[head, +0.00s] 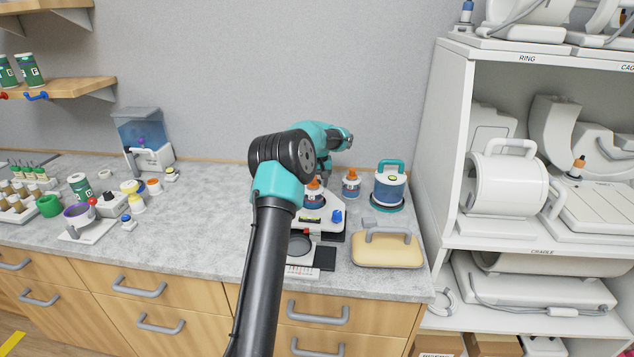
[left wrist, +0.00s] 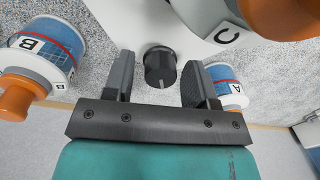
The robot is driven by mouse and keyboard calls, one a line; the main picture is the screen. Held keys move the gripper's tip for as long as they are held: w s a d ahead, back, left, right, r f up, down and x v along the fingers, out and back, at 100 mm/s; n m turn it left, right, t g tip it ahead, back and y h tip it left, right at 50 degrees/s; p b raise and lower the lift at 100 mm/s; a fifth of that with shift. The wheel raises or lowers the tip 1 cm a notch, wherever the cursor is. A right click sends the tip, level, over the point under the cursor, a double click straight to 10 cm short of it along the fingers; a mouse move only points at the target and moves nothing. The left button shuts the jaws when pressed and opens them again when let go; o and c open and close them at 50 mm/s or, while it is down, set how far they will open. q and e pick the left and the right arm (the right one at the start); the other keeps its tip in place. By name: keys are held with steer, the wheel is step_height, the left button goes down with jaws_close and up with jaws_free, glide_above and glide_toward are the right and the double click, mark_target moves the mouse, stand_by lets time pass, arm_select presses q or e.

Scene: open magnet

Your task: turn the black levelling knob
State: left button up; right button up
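The black levelling knob (left wrist: 160,67) shows in the left wrist view, with a pale mark on its face, on a white base (left wrist: 202,18). My left gripper (left wrist: 159,62) is open. Its two dark fingers stand on either side of the knob, with a visible gap on each side; whether the tips reach its depth is hard to tell. In the head view the left arm reaches over the counter and its gripper (head: 324,170) points down behind the white device (head: 328,222). The knob is hidden there. My right gripper is in neither view.
Orange-capped blue bottles labelled B (left wrist: 45,48) and A (left wrist: 229,88) flank the gripper; a part marked C is close above right. A teal-handled container (head: 390,187) and a beige pad (head: 387,250) stand right of the device. White shelving (head: 455,120) bounds the right side.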

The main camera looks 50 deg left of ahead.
mark_target(319, 181)
arm_select(q)
steer(key=shift+o, duration=0.3)
step_height(319, 181, up, 17)
steer(key=shift+w+d+r, duration=0.2)
steer(key=shift+w, duration=0.1)
stand_by(0.4)
steer(key=n, duration=0.9)
steer(key=s+n, duration=0.1)
steer(key=n, duration=0.4)
steer(key=shift+t, duration=0.3)
steer(key=shift+f, duration=0.1)
